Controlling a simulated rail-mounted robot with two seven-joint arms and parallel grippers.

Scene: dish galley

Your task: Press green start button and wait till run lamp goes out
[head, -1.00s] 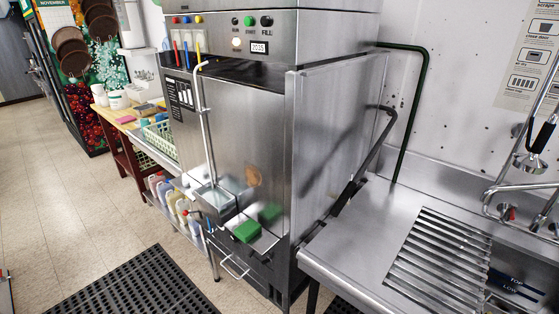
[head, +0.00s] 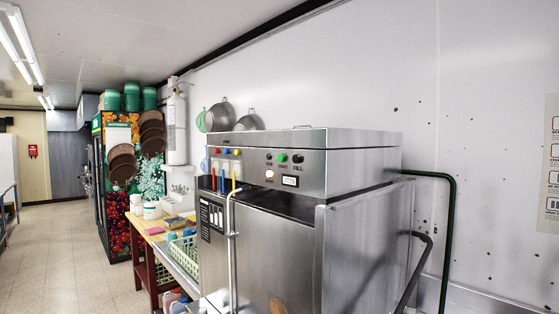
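The dishwasher's control panel (head: 284,168) faces me on the upper front of the steel machine. The green start button (head: 282,157) sits on it, between a small dark round lamp (head: 268,156) and a black FILL button (head: 297,158). The label under the dark lamp seems to read RUN, and that lamp looks unlit. Below it another round lamp (head: 269,174) glows white, its label too small to read. A small display (head: 290,181) sits beside it. Neither of my grippers is in view.
A steel hood door (head: 270,250) with an upright bar handle (head: 231,240) fronts the machine. A dark green pipe (head: 448,230) runs at its right. Open floor (head: 60,250) lies farther left.

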